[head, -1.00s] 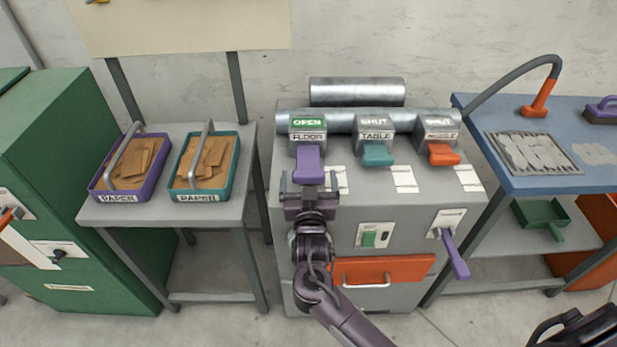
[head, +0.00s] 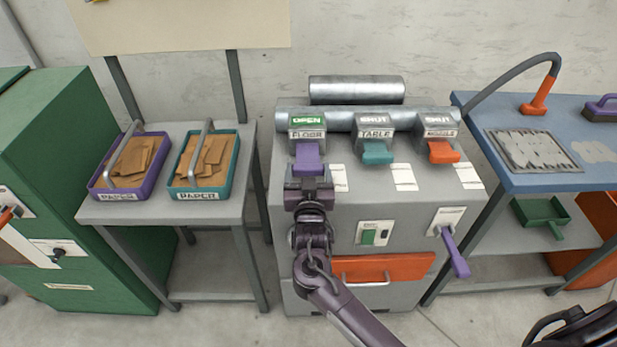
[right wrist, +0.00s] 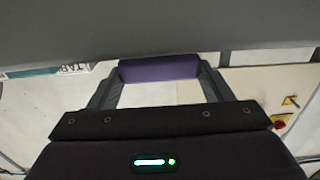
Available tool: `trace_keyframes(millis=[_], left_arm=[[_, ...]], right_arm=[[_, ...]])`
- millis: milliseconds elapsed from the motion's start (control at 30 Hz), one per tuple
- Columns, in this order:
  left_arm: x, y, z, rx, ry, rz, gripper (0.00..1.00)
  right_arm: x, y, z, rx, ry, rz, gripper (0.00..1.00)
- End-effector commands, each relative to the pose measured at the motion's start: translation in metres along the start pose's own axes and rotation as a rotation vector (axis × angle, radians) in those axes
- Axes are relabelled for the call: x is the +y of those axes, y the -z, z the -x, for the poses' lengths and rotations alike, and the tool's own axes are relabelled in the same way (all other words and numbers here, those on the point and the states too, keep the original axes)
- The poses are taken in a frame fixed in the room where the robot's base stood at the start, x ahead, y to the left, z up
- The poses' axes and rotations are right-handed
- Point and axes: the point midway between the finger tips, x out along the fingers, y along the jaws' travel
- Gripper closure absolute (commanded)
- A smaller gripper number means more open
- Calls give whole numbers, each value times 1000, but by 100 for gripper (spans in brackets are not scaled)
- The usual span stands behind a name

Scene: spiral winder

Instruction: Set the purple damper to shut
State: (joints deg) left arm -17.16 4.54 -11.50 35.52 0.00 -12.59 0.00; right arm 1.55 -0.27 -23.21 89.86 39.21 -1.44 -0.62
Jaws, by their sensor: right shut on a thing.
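The purple damper handle (head: 308,156) sticks out from the FLOOR unit, the leftmost of three on top of the grey machine. The sign above it (head: 308,120) is green and reads OPEN. My right gripper (head: 308,182) is shut on the end of the purple handle, coming from the front. In the right wrist view the purple handle (right wrist: 158,68) lies across between the two fingertips.
The teal TABLE handle (head: 377,153) and the orange handle (head: 442,152) stand close to the right, under grey signs. A purple lever (head: 455,253) hangs on the machine's front. A stand with paper trays (head: 255,150) is at left, a blue bench (head: 540,180) at right.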

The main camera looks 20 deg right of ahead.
Motion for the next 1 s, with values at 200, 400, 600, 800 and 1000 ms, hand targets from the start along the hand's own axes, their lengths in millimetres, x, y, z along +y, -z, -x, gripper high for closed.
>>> trace_keyframes(millis=[200,400,600,800,1000], left_arm=[[0,-3,-13,-3,0,0,64],[0,-3,-12,-3,0,1,64],[0,-3,-12,-3,0,1,64],[0,-2,-12,-2,0,1,64],[0,-2,-12,-1,0,1,64]], right_arm=[[0,1,-38,5,-3,-1,68],[1,3,-42,4,-2,0,68],[1,4,-42,6,-2,-1,18],[0,2,-41,4,-1,0,5],[0,2,-39,3,-1,-1,5]])
